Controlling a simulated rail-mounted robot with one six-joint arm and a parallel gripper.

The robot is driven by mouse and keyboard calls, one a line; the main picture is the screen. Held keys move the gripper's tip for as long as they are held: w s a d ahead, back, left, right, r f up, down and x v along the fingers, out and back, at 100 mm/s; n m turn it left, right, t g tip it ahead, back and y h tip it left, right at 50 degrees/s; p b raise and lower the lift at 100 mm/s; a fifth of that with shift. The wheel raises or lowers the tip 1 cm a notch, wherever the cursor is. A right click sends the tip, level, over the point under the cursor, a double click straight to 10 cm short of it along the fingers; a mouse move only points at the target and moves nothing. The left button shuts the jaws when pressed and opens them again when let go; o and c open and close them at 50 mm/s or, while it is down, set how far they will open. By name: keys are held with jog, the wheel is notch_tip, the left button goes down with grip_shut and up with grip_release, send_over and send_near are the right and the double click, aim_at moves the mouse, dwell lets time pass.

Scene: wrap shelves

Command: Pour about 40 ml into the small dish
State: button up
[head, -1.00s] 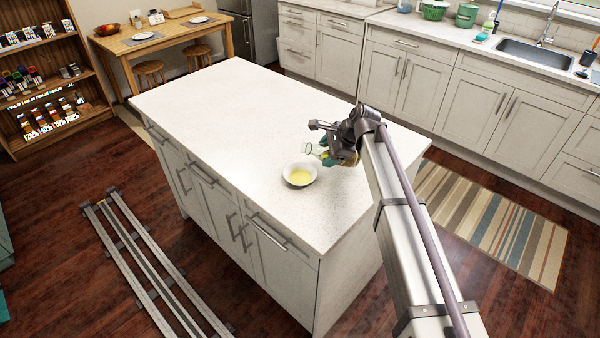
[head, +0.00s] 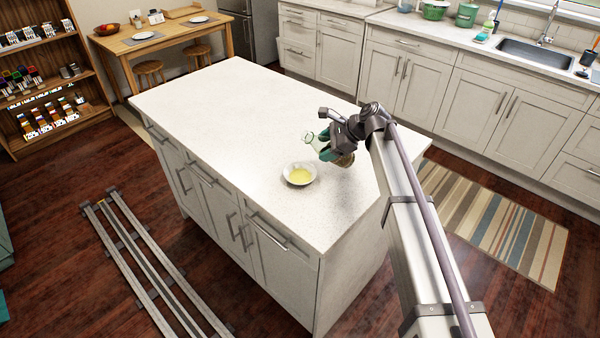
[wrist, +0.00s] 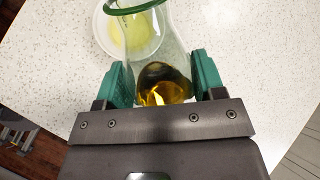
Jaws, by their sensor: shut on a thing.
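The small white dish (head: 287,178) stands on the island top with yellow liquid (head: 300,175) in it. My gripper (head: 325,146) is just behind and to the right of the dish. Its green fingers are shut on a clear glass vessel (head: 309,138) with a green rim. In the wrist view the vessel (wrist: 172,38) sits between the two green pads and holds amber liquid (wrist: 165,85) towards its lower end. The dish (wrist: 104,40) shows beyond the vessel there. In the head view the vessel looks tilted, its mouth towards the upper left. I see no stream of liquid.
The pale island top (head: 220,115) is clear to the left of and behind the dish. The dish is near the island's front right end. Counters with a sink (head: 535,55) stand across the aisle, beyond a striped rug (head: 490,220).

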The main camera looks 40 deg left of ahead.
jog(key=shift+s+a+g+y+b, duration=0.1)
jog(key=shift+a+g+y+b, duration=0.05)
jog(key=shift+g+y+b, duration=0.55)
jog(key=g+y+b, duration=0.1)
jog(key=b, duration=0.1)
jog(key=m+g+y+b, duration=0.1)
jog(key=b, duration=0.1)
jog(key=w+m+g+y+b, duration=0.1)
jog(key=b, duration=0.1)
jog(key=shift+d+r+y, duration=0.2)
jog(key=shift+d+y, duration=0.15)
jog(key=shift+y, duration=0.05)
jog(key=shift+w+d+r+m+g+y, duration=0.15)
jog(key=shift+r+g+y, duration=0.3)
jog(key=shift+r, duration=0.5)
jog(key=shift+r+m+g+y, duration=0.25)
jog(key=shift+r+g+y, duration=0.15)
jog(key=shift+r, duration=0.5)
